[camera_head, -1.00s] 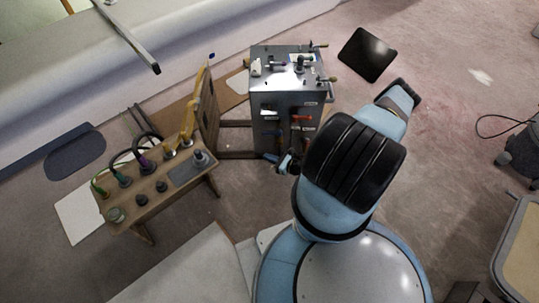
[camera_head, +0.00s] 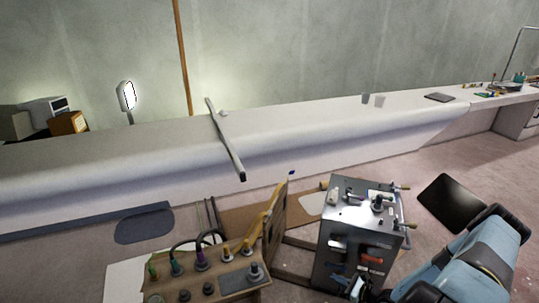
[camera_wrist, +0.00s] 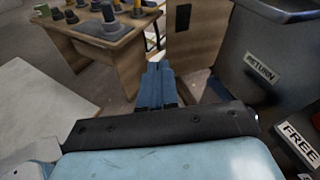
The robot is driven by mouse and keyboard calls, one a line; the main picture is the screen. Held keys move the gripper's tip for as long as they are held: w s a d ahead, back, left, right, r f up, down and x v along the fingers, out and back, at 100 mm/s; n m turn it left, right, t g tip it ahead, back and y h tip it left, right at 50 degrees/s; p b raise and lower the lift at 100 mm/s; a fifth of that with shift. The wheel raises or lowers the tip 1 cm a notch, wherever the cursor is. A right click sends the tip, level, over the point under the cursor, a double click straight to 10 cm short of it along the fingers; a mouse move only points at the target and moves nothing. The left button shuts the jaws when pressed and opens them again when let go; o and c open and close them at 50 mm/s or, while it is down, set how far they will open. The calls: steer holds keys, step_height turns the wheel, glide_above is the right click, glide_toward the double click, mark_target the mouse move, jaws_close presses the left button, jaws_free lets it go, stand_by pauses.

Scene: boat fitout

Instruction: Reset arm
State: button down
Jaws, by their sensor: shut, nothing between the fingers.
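My gripper (camera_wrist: 160,85) shows in the wrist view as two blue fingers closed together, with nothing between them. It points toward the gap between the wooden bench (camera_wrist: 105,42) on the left and the grey metal cabinet (camera_wrist: 255,60) on the right. It appears apart from both. In the head view my blue arm (camera_head: 470,265) comes in at the lower right, in front of the metal cabinet (camera_head: 335,262). The gripper end (camera_head: 358,290) is small and partly cut off at the bottom edge there.
The wooden bench (camera_head: 215,285) carries several plugs and cables. A wooden panel (camera_head: 275,235) stands between bench and cabinet. A long white hull or counter (camera_head: 300,140) runs behind, with a metal bar (camera_head: 228,145) over it. A black sheet (camera_head: 452,203) lies on the floor at right.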

steer(key=w+d+r+n+g, duration=0.1)
steer(key=w+r+n+g, duration=0.15)
steer(key=r, duration=0.45)
steer(key=w+d+r+n+g+y, duration=0.1)
steer(key=r+n+g, duration=0.1)
steer(key=r+n, duration=0.35)
steer(key=w+d+r+n+g, duration=0.1)
steer(key=r+n+g, duration=0.15)
steer(key=r, duration=0.65)
steer(key=s+a+r+n+g+h, duration=0.1)
steer(key=a+r+n+g+h, duration=0.15)
steer(key=r, duration=0.75)
steer(key=a+r+n+g+h, duration=0.1)
steer(key=r+n, duration=0.2)
steer(key=r, duration=0.6)
steer(key=s+a+r+n+t+h, duration=0.2)
steer(key=s+r+n+t+h, duration=0.1)
steer(key=s+r, duration=0.9)
steer(key=s+a+r+n+t+h, duration=0.2)
steer(key=s+r+n+h, duration=0.3)
steer(key=s+r, duration=0.7)
step_height(320, 180, up, 7)
steer(key=shift+s+f+t+h, duration=0.15)
steer(key=shift+s+t+h, duration=0.15)
steer(key=shift+t+h, duration=0.25)
